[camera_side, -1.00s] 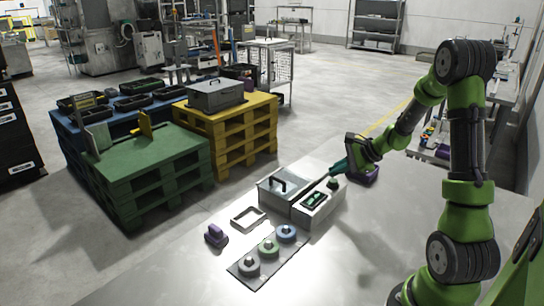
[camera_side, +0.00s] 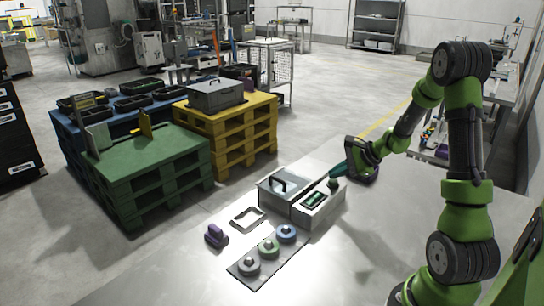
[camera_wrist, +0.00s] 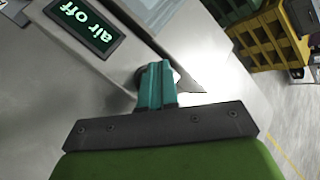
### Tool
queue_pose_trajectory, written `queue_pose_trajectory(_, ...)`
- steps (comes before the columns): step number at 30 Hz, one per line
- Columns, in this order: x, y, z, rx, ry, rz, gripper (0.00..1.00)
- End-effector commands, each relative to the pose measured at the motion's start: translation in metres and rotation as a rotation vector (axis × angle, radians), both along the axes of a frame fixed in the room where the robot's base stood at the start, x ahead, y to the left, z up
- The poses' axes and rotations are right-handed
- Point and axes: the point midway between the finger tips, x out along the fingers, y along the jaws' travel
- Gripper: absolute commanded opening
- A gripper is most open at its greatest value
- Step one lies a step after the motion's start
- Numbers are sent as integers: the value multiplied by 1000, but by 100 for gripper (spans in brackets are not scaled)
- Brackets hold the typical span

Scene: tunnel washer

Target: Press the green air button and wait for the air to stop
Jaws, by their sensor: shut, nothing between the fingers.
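The washer unit (camera_side: 318,212) is a grey box on the steel table, with a lidded glass-topped tank at its left. Its display (camera_wrist: 87,25) reads "air off" in green letters in the wrist view; it also shows in the side view (camera_side: 314,199). The green air button (camera_side: 333,184) sits on the box top behind the display and looks dark here. My gripper (camera_side: 334,174) is shut and empty, its teal fingertips right at the button from above. In the wrist view the fingers (camera_wrist: 155,82) hide most of the button, so I cannot tell whether they touch it.
The tank (camera_side: 285,187) has a black handle. Pallets stand beyond the table.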

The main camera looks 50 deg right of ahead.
Motion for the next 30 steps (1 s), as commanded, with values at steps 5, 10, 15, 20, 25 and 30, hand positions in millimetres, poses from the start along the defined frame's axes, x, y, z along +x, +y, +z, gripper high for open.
queue_pose_trajectory(5, 0, 0, -2, 1, 0, -1, 0)
queue_pose_trajectory(10, 0, 0, -4, 0, 0, 0, 0)
queue_pose_trajectory(15, 0, 0, -7, 1, 1, 0, 0)
queue_pose_trajectory(20, 0, 0, -9, 1, 1, 0, 0)
queue_pose_trajectory(25, 0, 0, -10, 1, 2, 1, 0)
queue_pose_trajectory(30, 0, 0, -9, 0, 1, 1, 0)
